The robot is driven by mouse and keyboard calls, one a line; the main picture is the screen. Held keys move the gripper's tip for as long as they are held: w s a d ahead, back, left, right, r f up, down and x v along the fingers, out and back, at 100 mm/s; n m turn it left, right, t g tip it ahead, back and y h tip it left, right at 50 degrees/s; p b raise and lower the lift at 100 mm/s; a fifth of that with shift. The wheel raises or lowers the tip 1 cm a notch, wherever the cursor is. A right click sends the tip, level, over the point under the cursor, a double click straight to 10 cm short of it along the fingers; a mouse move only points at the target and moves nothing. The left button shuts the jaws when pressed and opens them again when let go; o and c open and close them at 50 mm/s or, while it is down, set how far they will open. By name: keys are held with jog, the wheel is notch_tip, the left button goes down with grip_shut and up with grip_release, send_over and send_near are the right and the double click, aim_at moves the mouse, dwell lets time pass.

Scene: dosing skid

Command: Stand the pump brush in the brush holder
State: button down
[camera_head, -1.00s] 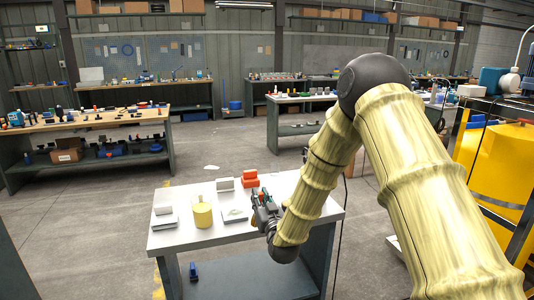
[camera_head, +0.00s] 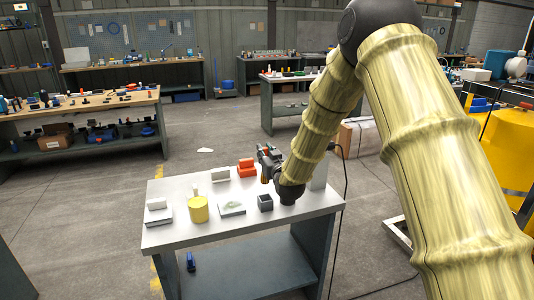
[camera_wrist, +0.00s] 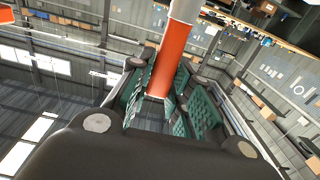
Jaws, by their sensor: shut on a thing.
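The pump brush, with an orange-red handle (camera_wrist: 170,58) and a pale grey part above it, stands between the green-padded jaws in the wrist view. My gripper (camera_wrist: 160,100) is shut on the handle. In the head view my gripper (camera_head: 268,160) is above the right half of the white table, and a bit of orange shows just below it. A small dark grey open-topped box (camera_head: 265,203), which looks like the brush holder, stands on the table below and in front of my gripper, apart from it. The brush's far end is out of the wrist view.
On the white table (camera_head: 180,238) are a yellow cylinder (camera_head: 198,209), a white tray (camera_head: 232,209), a pale block on a plate (camera_head: 158,210), a light grey block (camera_head: 220,175) and red blocks (camera_head: 246,168). A grey upright panel (camera_head: 319,172) stands at right.

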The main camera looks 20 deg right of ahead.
jog(key=shift+s, duration=0.15)
jog(key=shift+f+b, duration=1.9)
jog(key=shift+f, duration=0.95)
jog(key=shift+f+b, duration=2.15)
jog(key=shift+f, duration=0.85)
dwell(0.6)
jog(key=c, duration=1.2)
grip_release()
jog(key=shift+c, duration=0.2)
jog(key=s, duration=1.2)
jog(key=shift+d, duration=0.25)
